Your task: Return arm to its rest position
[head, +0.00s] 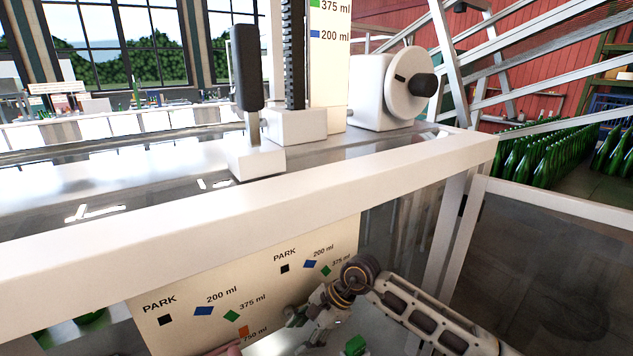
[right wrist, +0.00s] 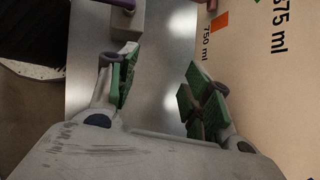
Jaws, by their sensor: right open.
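My right arm comes in from the lower right in the head view. Its gripper (head: 352,347) is low at the bottom edge, partly cut off, in front of the cream panel (head: 185,290) and below its printed marks. In the right wrist view the two green-padded fingers of the right gripper (right wrist: 160,92) stand wide apart with nothing between them. A pale metal surface lies behind them, and the marked panel is to their right. My left gripper is not in view.
The machine's white frame edge (head: 250,205) runs above my right arm. A black-handled lever (head: 246,70) and a white housing with a dial (head: 405,85) stand on top. In the right wrist view a purple-tipped part (right wrist: 124,5) lies beyond the fingers. Green bottles (head: 540,155) stand at right.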

